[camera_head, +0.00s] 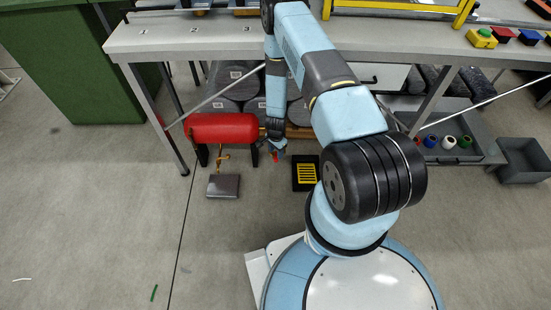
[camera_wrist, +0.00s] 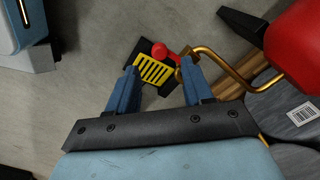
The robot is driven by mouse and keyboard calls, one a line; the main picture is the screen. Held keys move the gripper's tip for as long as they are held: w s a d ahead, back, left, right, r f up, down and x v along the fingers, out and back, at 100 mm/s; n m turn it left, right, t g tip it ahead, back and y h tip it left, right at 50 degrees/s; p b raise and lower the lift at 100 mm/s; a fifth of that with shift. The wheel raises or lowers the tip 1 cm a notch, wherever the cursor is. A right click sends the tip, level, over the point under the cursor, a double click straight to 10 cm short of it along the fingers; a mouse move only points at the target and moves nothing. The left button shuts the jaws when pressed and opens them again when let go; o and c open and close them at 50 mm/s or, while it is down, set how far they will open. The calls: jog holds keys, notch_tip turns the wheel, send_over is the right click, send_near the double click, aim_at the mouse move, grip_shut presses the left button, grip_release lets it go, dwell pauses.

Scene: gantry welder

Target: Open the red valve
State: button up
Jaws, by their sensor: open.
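The red valve (camera_wrist: 160,51) shows in the wrist view as a small red handle at the end of a bent brass pipe (camera_wrist: 228,73). The pipe runs to a red tank (camera_wrist: 296,45) at the right. My gripper (camera_wrist: 158,66) is open, with its two blue fingers apart and the valve in line with the gap, just beyond the tips. I cannot tell whether a finger touches it. In the head view my gripper (camera_head: 278,143) hangs down beside the right end of the red tank (camera_head: 222,128). A little red of the valve (camera_head: 276,155) shows just below it.
A black plate with yellow bars (camera_head: 306,173) lies on the floor close to the right. A grey box (camera_head: 223,186) is on the floor in front of the tank. The workbench (camera_head: 190,38) stands above and behind. Open floor lies in front.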

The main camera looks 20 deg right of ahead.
aim_at(276, 159)
jog(key=shift+f, duration=2.9)
grip_shut()
